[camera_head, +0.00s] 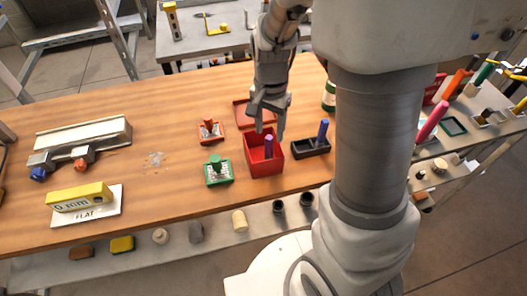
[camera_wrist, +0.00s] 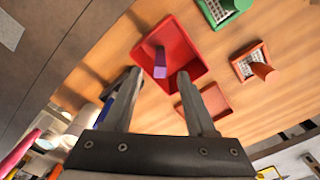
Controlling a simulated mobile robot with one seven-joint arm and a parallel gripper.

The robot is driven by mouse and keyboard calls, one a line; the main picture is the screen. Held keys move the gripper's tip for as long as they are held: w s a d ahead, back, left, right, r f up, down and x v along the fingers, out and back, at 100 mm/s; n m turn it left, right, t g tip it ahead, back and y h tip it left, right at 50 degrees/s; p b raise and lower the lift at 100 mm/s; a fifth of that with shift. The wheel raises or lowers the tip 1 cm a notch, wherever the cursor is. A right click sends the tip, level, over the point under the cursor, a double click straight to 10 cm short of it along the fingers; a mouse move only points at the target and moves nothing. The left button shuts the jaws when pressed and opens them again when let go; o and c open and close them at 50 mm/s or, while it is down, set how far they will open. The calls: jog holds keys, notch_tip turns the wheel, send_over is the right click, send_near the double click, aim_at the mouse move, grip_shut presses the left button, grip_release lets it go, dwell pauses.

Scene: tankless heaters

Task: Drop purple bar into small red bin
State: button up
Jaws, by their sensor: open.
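The purple bar (camera_head: 268,146) stands inside the small red bin (camera_head: 264,168) on the wooden table, its top showing above the rim. In the wrist view the purple bar (camera_wrist: 159,63) leans against the inside of the red bin (camera_wrist: 192,54), near its left wall. My gripper (camera_head: 268,124) is just above the bin and points down. In the wrist view my gripper (camera_wrist: 160,84) has its fingers spread apart with nothing between them. The bar is beyond the fingertips and apart from them.
A black tray (camera_head: 312,149) with a blue bar (camera_head: 322,130) stands right of the bin. A green tray (camera_head: 219,177) and an orange-red tray (camera_head: 210,138) stand to the left. A flat red piece (camera_head: 241,112) lies behind. The table between these and the yellow block (camera_head: 80,197) is mostly clear.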

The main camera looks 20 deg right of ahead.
notch_tip(320, 180, up, 9)
jog(key=shift+r+p, duration=0.15)
jog(key=shift+p, duration=0.25)
jog(key=shift+a, duration=0.1)
jog(key=s+r+n+t, duration=0.5)
jog(key=s+r+n, duration=0.4)
jog(key=s, duration=0.5)
jog(key=shift+r+t, duration=0.3)
jog(key=shift+r, duration=0.1)
jog(key=shift+w, duration=0.1)
dwell(1.1)
